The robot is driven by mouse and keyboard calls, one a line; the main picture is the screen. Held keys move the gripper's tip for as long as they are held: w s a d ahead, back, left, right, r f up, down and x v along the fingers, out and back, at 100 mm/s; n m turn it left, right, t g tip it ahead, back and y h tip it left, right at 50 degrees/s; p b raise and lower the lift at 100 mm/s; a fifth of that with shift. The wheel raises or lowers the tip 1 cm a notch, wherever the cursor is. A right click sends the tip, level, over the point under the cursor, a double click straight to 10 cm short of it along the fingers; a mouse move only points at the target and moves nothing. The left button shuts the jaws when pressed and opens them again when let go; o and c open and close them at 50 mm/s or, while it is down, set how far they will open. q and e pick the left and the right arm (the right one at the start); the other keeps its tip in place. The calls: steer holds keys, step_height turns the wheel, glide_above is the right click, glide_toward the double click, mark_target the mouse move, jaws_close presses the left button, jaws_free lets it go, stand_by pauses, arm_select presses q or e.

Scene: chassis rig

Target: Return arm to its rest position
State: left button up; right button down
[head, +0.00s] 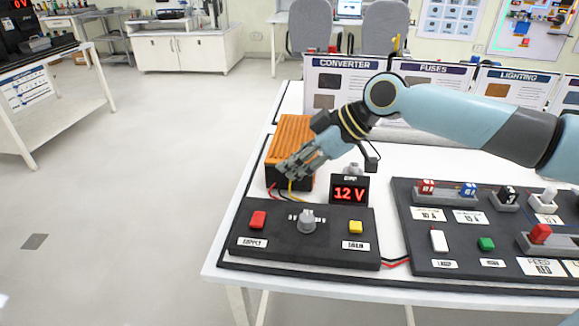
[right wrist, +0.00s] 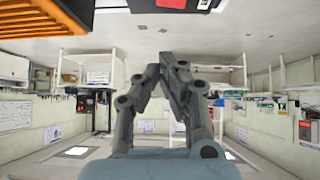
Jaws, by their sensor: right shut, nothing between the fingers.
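My right arm reaches in from the right across the table in the head view. Its gripper (head: 284,166) is shut and empty, beside the orange ribbed box (head: 288,135) and above the back left of the black supply panel (head: 290,250). I cannot tell whether it touches the box. The right wrist view shows the same finger tips together (right wrist: 165,62) with nothing between them. The panel has a red button (head: 258,219), a grey knob (head: 307,222) and a yellow button (head: 355,227). A display reading 12 V (head: 349,194) stands behind it. My left gripper is not in view.
A second black panel (head: 415,240) with fuses and switches lies at the right. Information boards (head: 340,82) stand along the back of the white table (head: 212,262). The floor (head: 130,180) to the left is open, with another bench (head: 70,110) at the far left.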

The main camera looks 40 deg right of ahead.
stand_by(0.3)
steer(key=s+a+f+m+g+h, duration=0.2)
steer(key=s+a+f, duration=0.3)
steer(key=s+a, duration=0.5)
steer(key=s+d+r+m+g+h, duration=0.1)
steer(key=s+r+m+h, duration=0.35)
steer(key=s, duration=0.65)
steer(key=s+d+f+m+g+b, duration=0.1)
steer(key=d+f, duration=0.1)
steer(key=f, duration=1.2)
steer(key=s+d+f+g+b, duration=0.1)
steer(key=f+b, duration=0.1)
steer(key=f, duration=1.2)
steer(key=s+d+f+g+b, duration=0.1)
steer(key=s+f+b, duration=0.1)
steer(key=s+f, duration=1.6)
step_height(320, 180, down, 2)
steer(key=shift+s+d+f, duration=0.1)
steer(key=shift+s+d, duration=0.05)
steer(key=shift+s, duration=0.2)
